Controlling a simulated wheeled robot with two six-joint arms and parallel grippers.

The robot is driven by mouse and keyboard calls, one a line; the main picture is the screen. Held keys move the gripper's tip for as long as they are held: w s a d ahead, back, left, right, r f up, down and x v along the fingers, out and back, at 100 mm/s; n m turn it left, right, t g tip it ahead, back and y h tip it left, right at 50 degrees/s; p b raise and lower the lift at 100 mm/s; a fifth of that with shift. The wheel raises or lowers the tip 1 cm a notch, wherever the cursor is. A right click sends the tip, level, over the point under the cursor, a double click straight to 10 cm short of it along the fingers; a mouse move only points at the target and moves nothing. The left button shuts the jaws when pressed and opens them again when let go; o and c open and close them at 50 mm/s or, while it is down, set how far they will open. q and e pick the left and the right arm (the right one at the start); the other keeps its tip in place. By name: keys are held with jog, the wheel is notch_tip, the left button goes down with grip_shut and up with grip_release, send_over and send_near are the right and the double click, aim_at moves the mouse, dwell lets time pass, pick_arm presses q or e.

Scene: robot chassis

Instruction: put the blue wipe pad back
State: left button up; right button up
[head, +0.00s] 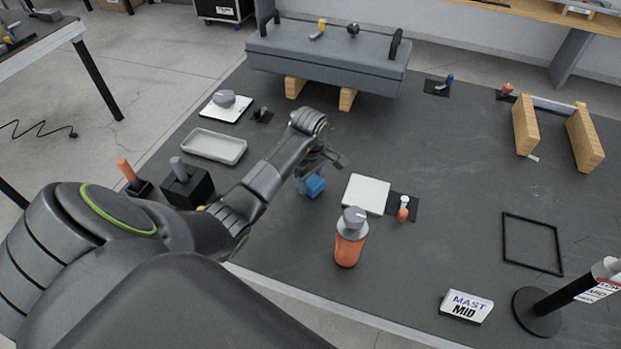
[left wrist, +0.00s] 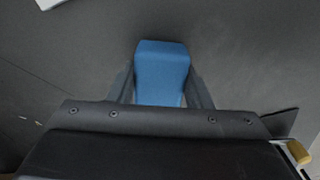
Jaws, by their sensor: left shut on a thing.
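The blue wipe pad (head: 315,186) is a small blue block in the head view, left of a white square pad (head: 366,194). My left gripper (head: 312,178) is shut on it. In the left wrist view the blue wipe pad (left wrist: 162,72) sits between the two dark fingers, with the dark grey mat behind it. I cannot tell whether its underside touches the mat. My right gripper is not in view.
An orange bottle with a grey cap (head: 350,240) stands close in front of the white pad. A grey tray (head: 214,146) lies to the left. A grey padded beam (head: 326,58) on wooden blocks stands behind.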

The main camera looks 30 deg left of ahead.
aim_at(311, 178)
pick_arm(q)
jog(key=shift+f, duration=0.15)
jog(key=o, duration=1)
jog(key=shift+o, duration=0.2)
notch_tip(311, 178, up, 4)
jog(key=shift+w+r+b, duration=0.1)
jog(key=shift+w+b, duration=0.05)
jog(key=shift+b, duration=0.35)
notch_tip(311, 178, up, 8)
jog(key=p, duration=0.6)
jog(key=shift+p, duration=0.3)
